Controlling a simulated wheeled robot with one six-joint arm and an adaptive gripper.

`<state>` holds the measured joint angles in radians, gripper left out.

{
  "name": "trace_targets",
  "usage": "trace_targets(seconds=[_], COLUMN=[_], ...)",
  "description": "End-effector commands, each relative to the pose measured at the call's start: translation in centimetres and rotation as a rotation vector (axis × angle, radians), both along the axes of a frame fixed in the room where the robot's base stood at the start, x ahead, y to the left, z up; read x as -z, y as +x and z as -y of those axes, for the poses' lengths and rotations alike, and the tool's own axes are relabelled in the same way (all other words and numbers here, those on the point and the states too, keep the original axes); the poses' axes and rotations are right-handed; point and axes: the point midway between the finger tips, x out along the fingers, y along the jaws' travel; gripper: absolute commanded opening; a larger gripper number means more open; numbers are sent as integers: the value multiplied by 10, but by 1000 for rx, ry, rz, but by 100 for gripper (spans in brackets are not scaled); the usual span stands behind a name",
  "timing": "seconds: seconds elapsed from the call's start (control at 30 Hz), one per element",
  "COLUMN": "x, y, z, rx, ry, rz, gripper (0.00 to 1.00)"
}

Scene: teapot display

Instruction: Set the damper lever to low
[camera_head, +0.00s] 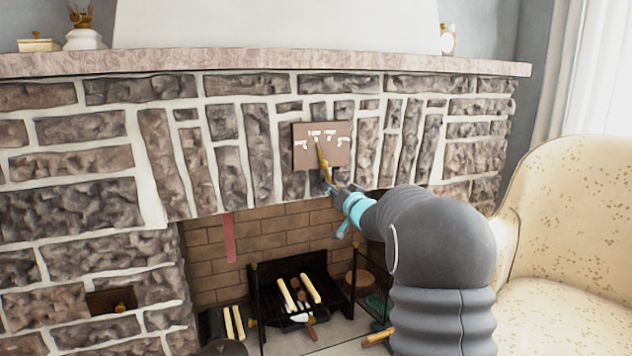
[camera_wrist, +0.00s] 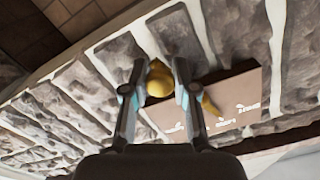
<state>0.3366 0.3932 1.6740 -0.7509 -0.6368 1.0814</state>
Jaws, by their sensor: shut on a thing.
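The damper plate (camera_head: 301,157) is a brown panel with white labels on the stone fireplace front; it also shows in the wrist view (camera_wrist: 243,92). The labels are too small to read. The brass damper lever (camera_head: 321,155) runs up across the plate, its thin end near the middle labels and leaning a little left. Its round knob (camera_wrist: 160,82) hangs at the lower end, between my fingers. My gripper (camera_head: 332,187) is shut on the knob, just below the plate. In the wrist view my gripper (camera_wrist: 159,70) has one finger on each side of the knob.
The stone mantel shelf (camera_head: 270,61) runs above the plate. Below is the open firebox with a black grate (camera_head: 262,300) and pale sticks. A cream armchair (camera_head: 566,215) stands close at the right. A red strip (camera_head: 229,238) hangs at the firebox's upper left.

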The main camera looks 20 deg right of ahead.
Motion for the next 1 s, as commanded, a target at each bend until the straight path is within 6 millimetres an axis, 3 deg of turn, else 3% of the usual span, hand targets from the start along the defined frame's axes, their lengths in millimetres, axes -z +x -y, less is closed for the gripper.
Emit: trace_targets(seconds=[0.67,0.7,0.8,1.0], x=[1,1,1,1], y=[-2,-2,-1,-1], z=[1,1,0,-1], rx=[10,10,9,6], ry=[88,88,87,86], rz=[-4,-4,-5,-5], gripper=[0,30,53,53])
